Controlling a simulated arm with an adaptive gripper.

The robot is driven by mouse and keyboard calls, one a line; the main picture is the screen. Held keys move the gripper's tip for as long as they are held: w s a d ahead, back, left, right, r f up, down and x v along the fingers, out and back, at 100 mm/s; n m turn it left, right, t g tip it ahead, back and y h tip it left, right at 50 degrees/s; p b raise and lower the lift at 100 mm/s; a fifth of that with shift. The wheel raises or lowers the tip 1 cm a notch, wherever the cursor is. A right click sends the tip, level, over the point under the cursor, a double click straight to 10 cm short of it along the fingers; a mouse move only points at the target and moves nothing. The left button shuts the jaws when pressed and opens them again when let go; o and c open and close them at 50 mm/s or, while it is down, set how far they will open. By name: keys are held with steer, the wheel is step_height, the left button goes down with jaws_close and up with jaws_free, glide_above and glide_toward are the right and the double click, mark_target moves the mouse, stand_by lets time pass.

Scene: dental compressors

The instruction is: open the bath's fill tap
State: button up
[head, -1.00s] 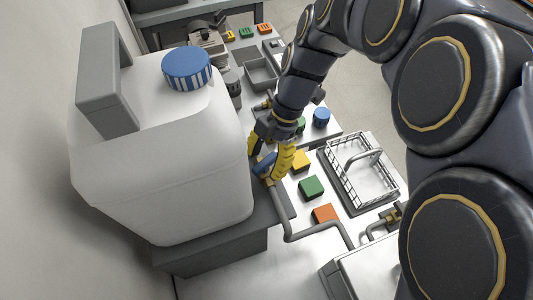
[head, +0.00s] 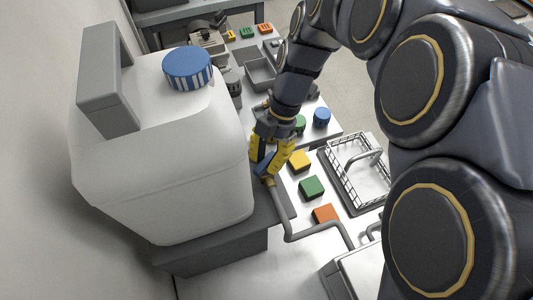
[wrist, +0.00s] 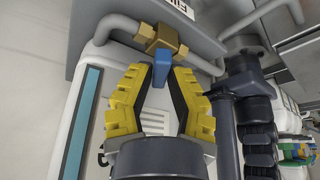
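The fill tap is a brass valve (wrist: 167,40) on a grey pipe, with a blue lever (wrist: 161,72). A partly cut-off label reading like "FILL" (wrist: 184,8) is beside it in the wrist view. My gripper (wrist: 161,72) has its yellow fingers on either side of the lever, and the lever fills the gap between the fingertips. It looks shut on the lever. In the head view my gripper (head: 267,165) is at the pipe end beside the large white canister (head: 190,160), and the fingers partly hide the lever (head: 265,163).
The white canister stands close on the left on a grey stand (head: 215,255). A grey pipe (head: 310,230) runs from the tap toward a metal box (head: 350,275). Coloured blocks, including a green one (head: 311,187), and a wire basket (head: 357,175) are to the right.

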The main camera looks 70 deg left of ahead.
steer(key=o, duration=0.3)
steer(key=shift+r, duration=0.1)
steer(key=v, duration=1.1)
steer(key=shift+w+a+r, duration=0.1)
steer(key=shift+w+r, duration=0.1)
steer(key=shift+r, duration=0.15)
